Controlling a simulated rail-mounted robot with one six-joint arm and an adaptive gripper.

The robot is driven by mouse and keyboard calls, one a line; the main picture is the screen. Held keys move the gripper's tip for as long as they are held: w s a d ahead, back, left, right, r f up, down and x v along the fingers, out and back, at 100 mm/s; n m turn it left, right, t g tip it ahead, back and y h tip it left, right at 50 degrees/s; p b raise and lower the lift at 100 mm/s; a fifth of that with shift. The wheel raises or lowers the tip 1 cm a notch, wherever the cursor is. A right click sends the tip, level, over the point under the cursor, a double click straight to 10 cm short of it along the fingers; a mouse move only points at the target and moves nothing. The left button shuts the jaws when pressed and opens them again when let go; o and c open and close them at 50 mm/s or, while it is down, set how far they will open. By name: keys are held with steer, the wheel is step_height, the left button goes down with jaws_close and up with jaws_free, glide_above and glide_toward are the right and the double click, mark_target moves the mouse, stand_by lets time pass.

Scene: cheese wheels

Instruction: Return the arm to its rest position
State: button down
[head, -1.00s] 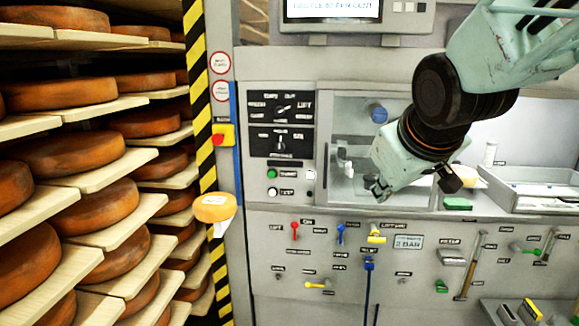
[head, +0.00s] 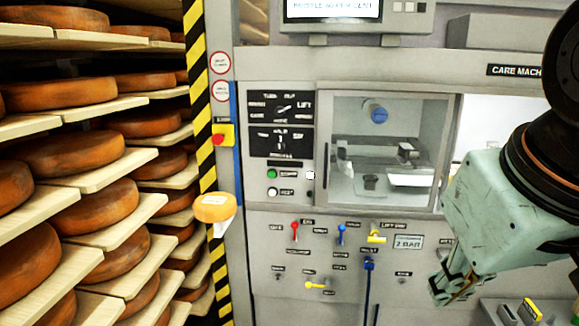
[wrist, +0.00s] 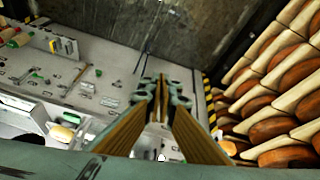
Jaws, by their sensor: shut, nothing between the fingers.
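My gripper (head: 447,285) hangs at the lower right of the head view, in front of the right part of the machine panel, with my pale green wrist above it. It holds nothing. In the wrist view my gripper (wrist: 161,88) has its fingers closed together in the middle, pointing toward the floor and the lower panel.
Shelves of cheese wheels (head: 72,152) fill the left, behind a yellow-black striped post (head: 197,90). A care machine with a glass-fronted chamber (head: 385,180) stands in the middle. Its lower panel carries a red lever (head: 295,232) and a yellow lever (head: 316,286). Floor (wrist: 185,35) shows in the wrist view.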

steer(key=s+f+m+g, duration=0.1)
steer(key=s, duration=0.7)
steer(key=shift+a+f, duration=0.25)
steer(key=shift+a, duration=0.15)
stand_by(1.6)
